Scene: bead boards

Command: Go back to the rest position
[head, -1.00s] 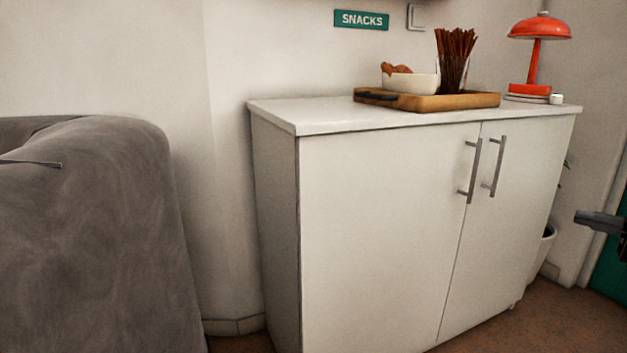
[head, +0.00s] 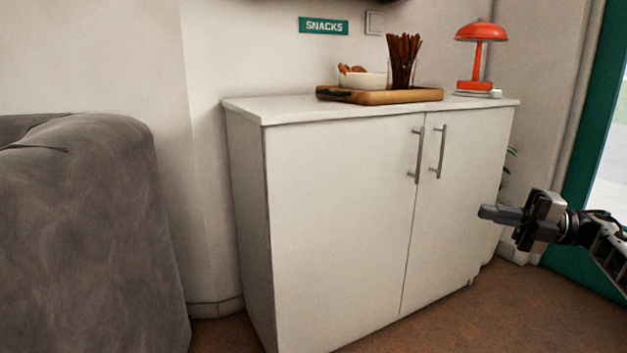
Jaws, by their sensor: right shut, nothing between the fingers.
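My right gripper (head: 487,212) is at the right of the head view, in front of the right end of the white cabinet. Its fingers point left and are together, with nothing between them. Its forearm comes in from the right edge. My left gripper is not in view.
A white cabinet (head: 335,220) with two handled doors stands ahead. On it are a wooden tray (head: 425,95), a white bowl (head: 363,80), a glass of brown sticks (head: 403,62) and a red lamp (head: 482,33). A grey sofa (head: 85,230) fills the left. Brown floor (head: 500,310) is clear at lower right.

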